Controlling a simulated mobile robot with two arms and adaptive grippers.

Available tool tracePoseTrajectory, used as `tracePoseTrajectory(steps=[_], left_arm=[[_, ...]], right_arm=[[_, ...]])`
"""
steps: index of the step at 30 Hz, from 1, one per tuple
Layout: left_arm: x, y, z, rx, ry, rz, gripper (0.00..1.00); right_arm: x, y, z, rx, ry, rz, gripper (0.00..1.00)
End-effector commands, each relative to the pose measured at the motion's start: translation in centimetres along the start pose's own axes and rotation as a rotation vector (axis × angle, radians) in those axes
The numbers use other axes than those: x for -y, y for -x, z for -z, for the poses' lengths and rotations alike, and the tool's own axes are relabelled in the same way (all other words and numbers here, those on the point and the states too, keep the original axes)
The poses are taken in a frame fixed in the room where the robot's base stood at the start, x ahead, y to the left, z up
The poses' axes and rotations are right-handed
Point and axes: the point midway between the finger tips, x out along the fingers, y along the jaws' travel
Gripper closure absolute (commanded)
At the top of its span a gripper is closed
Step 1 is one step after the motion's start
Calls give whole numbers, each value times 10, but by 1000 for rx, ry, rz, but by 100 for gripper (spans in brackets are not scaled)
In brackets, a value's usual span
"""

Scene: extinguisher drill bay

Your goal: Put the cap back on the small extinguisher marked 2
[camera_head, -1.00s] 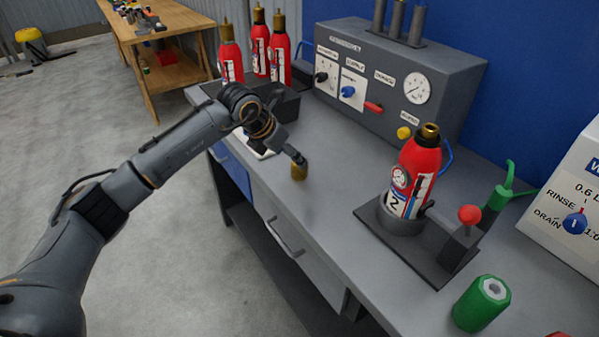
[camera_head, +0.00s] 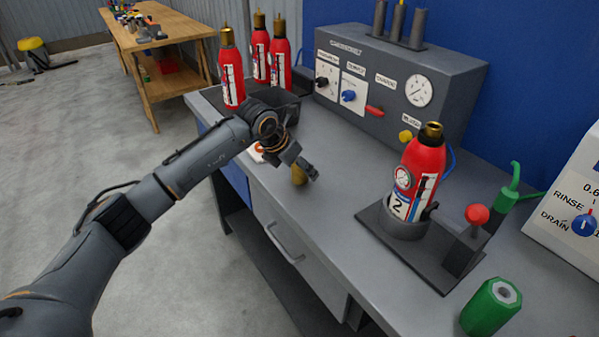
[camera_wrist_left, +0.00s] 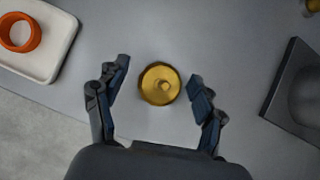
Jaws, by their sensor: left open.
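The small extinguisher marked 2 (camera_head: 418,178) is red with a white label and stands upright in a dark grey holder (camera_head: 402,228) on the bench. Its top shows a brass neck. The brass cap (camera_head: 299,175) stands on the bench to the left of the holder; in the left wrist view the cap (camera_wrist_left: 160,83) is seen from above. My left gripper (camera_head: 307,172) is at the cap, partly hiding it. In the left wrist view the left gripper (camera_wrist_left: 159,84) is open, one finger on each side of the cap with gaps. My right gripper is not in view.
Several red extinguishers (camera_head: 261,52) stand in a dark rack at the back left. A grey panel box (camera_head: 400,80) stands behind. A green cylinder (camera_head: 490,308) is at the front right. A white tray (camera_wrist_left: 58,62) with an orange ring (camera_wrist_left: 20,33) lies near the cap.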

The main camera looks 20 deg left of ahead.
Motion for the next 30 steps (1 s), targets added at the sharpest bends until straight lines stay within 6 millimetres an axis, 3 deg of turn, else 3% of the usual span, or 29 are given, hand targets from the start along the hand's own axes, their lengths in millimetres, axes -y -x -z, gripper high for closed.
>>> tracePoseTrajectory(steps=[5,15,23,30], left_arm=[[0,0,0,0,0,0,31],[0,1,0,2,1,0,98],[0,3,-2,2,0,-1,98],[-1,24,-15,4,0,-2,98]], right_arm=[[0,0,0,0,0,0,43],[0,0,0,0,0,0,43],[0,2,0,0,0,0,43],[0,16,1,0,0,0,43]])
